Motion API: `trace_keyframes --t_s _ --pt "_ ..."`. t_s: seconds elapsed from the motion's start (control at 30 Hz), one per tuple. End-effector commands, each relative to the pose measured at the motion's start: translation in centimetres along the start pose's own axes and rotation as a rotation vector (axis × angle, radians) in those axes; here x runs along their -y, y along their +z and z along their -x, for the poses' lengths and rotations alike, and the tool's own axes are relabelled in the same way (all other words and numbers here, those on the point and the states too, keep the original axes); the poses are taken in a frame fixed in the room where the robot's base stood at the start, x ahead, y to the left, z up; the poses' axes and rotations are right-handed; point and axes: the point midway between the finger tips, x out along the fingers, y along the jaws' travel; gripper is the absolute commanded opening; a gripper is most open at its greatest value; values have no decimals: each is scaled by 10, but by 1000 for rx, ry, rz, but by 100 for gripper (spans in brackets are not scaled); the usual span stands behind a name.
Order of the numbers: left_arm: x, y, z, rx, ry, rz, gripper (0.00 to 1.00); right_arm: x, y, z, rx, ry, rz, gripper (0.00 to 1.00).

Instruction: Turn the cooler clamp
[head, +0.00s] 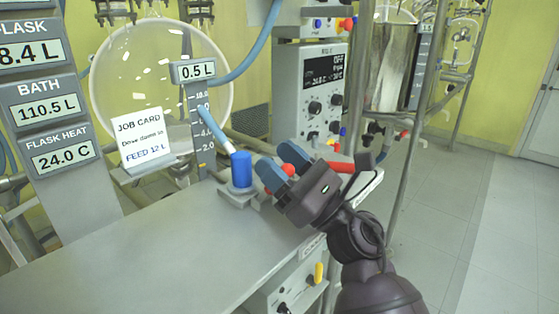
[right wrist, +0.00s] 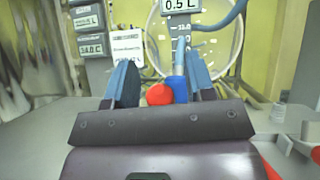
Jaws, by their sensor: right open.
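My right gripper (head: 277,162) is open over the bench, its two blue fingers pointing toward the blue cylinder. In the right wrist view a red ball (right wrist: 159,94) shows in the gap between the fingers (right wrist: 160,66). I cannot tell whether it lies within their reach or beyond. A blue cylinder (head: 241,170) with a hose at its top stands upright on a small base, left of the fingers; it also shows in the wrist view (right wrist: 180,89). Which part is the cooler clamp is not clear. My left gripper is not in view.
The grey bench top (head: 130,255) is mostly bare. A red bar (head: 347,167) lies at its right edge, by my gripper. A round glass flask (head: 150,70), a job card (head: 141,138) and a control box (head: 318,88) stand behind. Open floor is at right.

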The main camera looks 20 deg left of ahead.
Motion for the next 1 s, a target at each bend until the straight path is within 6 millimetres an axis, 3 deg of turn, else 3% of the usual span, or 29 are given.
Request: trace_keyframes --t_s 0.27,0.7,1.0 --pt "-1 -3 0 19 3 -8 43 1 4 33 -2 -1 4 50" --pt "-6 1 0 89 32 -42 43 6 54 102 -2 0 5 50" --pt "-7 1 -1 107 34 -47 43 7 68 126 0 0 1 50"
